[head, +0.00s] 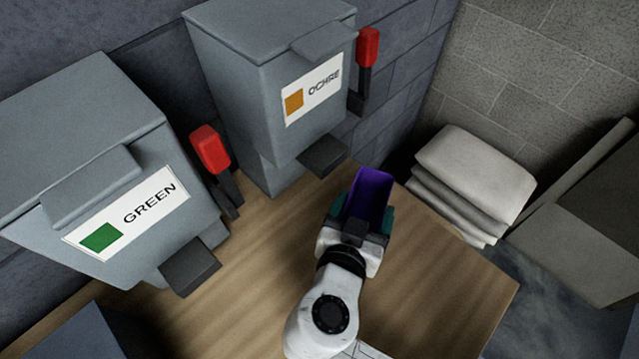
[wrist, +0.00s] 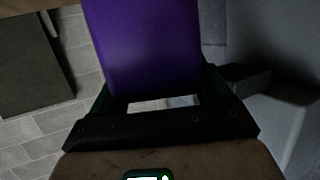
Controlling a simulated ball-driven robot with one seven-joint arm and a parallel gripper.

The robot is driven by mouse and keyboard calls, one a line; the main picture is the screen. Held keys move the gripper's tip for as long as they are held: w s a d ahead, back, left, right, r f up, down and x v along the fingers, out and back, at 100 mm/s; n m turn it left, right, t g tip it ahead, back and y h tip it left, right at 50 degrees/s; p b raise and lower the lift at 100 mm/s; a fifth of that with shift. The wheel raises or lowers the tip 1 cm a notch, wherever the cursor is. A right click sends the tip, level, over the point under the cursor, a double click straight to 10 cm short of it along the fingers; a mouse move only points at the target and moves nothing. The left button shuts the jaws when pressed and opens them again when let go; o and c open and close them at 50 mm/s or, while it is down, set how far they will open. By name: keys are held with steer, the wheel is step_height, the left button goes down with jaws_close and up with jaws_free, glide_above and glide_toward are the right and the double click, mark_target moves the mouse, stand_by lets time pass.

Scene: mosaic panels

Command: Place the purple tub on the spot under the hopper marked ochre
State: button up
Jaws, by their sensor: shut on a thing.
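The purple tub (head: 369,197) is between the fingers of my gripper (head: 361,221), which is shut on it. The tub is just right of and in front of the ochre hopper's spout (head: 322,155). The wrist view shows the purple tub (wrist: 145,45) filling the space between the fingers of my gripper (wrist: 158,92). The ochre hopper (head: 270,85) is grey, with an ochre square on its label and a red-handled lever (head: 368,48). The spot under its spout cannot be made out. I cannot tell whether the tub touches the table.
The green hopper (head: 95,160) stands at the left, with its own red lever (head: 210,150) and spout (head: 190,264). The wooden table (head: 440,275) is bare at the right, down to its edge. Stacked pale sacks (head: 470,175) lie beyond that edge.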

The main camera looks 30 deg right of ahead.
steer(key=shift+w+a+f+b, duration=0.25)
steer(key=shift+w+a+f, duration=0.3)
steer(key=shift+w, duration=1)
steer(key=shift+w+a+f+b, duration=0.35)
steer(key=shift+w+f, duration=0.25)
steer(key=shift+w, duration=0.95)
steer(key=shift+w+a+f+b, duration=0.2)
steer(key=shift+w+a+f, duration=0.4)
steer(key=shift+w, duration=0.95)
steer(key=shift+f, duration=0.2)
steer(key=o, duration=1.4)
steer(key=shift+r, duration=0.1)
steer(key=shift+r, duration=0.2)
steer(key=v, duration=1.2)
